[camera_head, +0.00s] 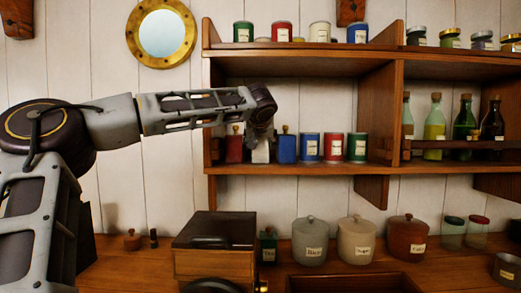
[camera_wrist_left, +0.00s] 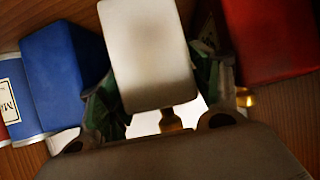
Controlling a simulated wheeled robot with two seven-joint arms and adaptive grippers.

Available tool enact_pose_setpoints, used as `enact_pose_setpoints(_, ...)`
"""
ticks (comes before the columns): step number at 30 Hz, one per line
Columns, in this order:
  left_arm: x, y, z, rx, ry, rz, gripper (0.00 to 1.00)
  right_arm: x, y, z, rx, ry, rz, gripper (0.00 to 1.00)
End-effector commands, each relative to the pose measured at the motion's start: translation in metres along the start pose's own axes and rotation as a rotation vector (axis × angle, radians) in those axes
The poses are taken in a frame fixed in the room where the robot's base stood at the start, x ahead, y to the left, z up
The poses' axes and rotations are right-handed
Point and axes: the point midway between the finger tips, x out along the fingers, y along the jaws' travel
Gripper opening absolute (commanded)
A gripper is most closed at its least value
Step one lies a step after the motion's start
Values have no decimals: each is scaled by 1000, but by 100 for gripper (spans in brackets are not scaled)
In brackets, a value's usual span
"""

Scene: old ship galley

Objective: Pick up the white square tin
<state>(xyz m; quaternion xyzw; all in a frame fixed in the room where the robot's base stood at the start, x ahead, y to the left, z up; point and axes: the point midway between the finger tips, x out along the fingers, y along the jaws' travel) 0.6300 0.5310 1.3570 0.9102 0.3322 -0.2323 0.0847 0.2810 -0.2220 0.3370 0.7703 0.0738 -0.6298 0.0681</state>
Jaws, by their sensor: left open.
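The white square tin (camera_head: 261,152) stands on the middle shelf between a red square tin (camera_head: 234,148) and a blue square tin (camera_head: 286,148). My left gripper (camera_head: 262,135) reaches in from the left and hides the tin's upper part in the head view. In the left wrist view the white tin (camera_wrist_left: 150,55) fills the middle, with the open left fingers (camera_wrist_left: 160,92) one on each side of it. I cannot tell whether the fingers touch it. The blue tin (camera_wrist_left: 63,65) and the red tin (camera_wrist_left: 268,40) are close outside the fingers. My right gripper is not in view.
Round blue (camera_head: 309,147), red (camera_head: 333,147) and green (camera_head: 357,147) tins stand right of the square ones. The upper shelf (camera_head: 300,62) is above my gripper. A wooden box (camera_head: 214,262) and several jars stand on the counter below.

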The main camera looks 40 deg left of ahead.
Motion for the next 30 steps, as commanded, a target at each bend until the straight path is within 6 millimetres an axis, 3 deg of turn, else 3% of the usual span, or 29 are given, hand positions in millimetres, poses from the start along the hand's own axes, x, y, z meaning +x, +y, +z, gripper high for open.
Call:
enact_pose_setpoints(2, 0, 0, 0, 0, 0, 0, 64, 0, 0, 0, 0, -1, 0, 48)
enact_pose_setpoints(12, -1, 0, 0, 0, 1, 0, 24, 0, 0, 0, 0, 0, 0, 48)
enact_pose_setpoints(30, -10, -1, -9, -1, 1, 0, 24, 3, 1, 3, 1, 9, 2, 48)
